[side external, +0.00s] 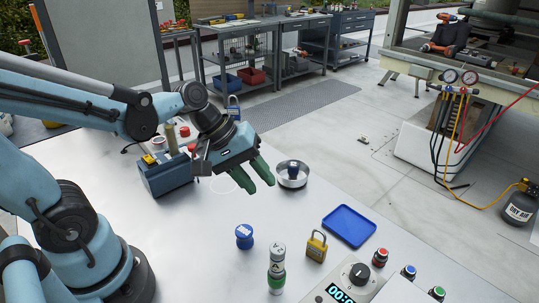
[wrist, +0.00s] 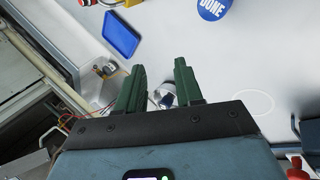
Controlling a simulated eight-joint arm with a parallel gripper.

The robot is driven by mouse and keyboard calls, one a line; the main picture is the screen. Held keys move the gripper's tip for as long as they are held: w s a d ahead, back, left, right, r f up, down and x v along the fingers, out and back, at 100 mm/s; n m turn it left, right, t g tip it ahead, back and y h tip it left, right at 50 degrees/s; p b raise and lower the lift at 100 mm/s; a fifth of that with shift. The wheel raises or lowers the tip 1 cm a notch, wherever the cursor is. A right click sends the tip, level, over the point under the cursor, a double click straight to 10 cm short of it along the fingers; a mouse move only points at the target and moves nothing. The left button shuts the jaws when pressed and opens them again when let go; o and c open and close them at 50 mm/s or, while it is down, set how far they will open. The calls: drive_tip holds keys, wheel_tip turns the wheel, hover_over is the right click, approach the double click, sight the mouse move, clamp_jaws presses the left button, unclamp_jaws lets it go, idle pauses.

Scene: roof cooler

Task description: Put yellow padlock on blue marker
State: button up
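The yellow padlock (side external: 316,247) stands upright on the white table, between the blue tray and a green-and-grey cylinder. In the wrist view a yellow piece, likely the padlock (wrist: 112,3), is cut off at the top edge. The blue marker (side external: 244,237) is a short, round blue piece left of the padlock and apart from it. Its top reads "DONE" in the wrist view (wrist: 213,9). My gripper (side external: 258,187) is above the table, behind both things. Its green fingers (wrist: 160,66) are apart with nothing held between them.
A metal bowl (side external: 292,174) with a dark object in it is just right of my fingers. The blue tray (side external: 349,226) lies behind the padlock. The cylinder (side external: 277,268) stands close to the padlock. A timer box (side external: 355,280) and several buttons are at the front right. A blue toolbox (side external: 168,173) stands left.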

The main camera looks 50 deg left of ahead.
drive_tip(key=a+m+y, duration=0.1)
drive_tip(key=m, duration=0.1)
drive_tip(key=s+a+r+m+t+y, duration=0.1)
drive_tip(key=m, duration=0.2)
drive_tip(key=a+r+m+t+y, duration=0.1)
drive_tip(key=a+m+y, duration=0.1)
drive_tip(key=shift+s+r+m, duration=0.2)
drive_tip(key=shift+s+m, duration=0.2)
drive_tip(key=shift+o, duration=0.3)
drive_tip(key=shift+a+r+m, duration=0.15)
drive_tip(key=shift+a+m, duration=0.1)
drive_tip(key=shift+m, duration=0.25)
drive_tip(key=shift+o, duration=1.2)
drive_tip(key=shift+a+r+t, duration=0.1)
drive_tip(key=shift+t, duration=0.2)
drive_tip(key=m+g+h, duration=0.9)
drive_tip(key=m+h, duration=0.2)
drive_tip(key=m, duration=0.1)
approach(325, 237)
drive_tip(key=shift+m, duration=0.3)
drive_tip(key=x, duration=0.3)
drive_tip(key=w+x, duration=0.1)
drive_tip(key=x, duration=0.1)
drive_tip(key=shift+f, duration=0.4)
drive_tip(key=shift+s+x, duration=0.15)
drive_tip(key=shift+x, duration=1.15)
drive_tip(key=shift+s+x, duration=0.15)
drive_tip(key=shift+x, duration=1.15)
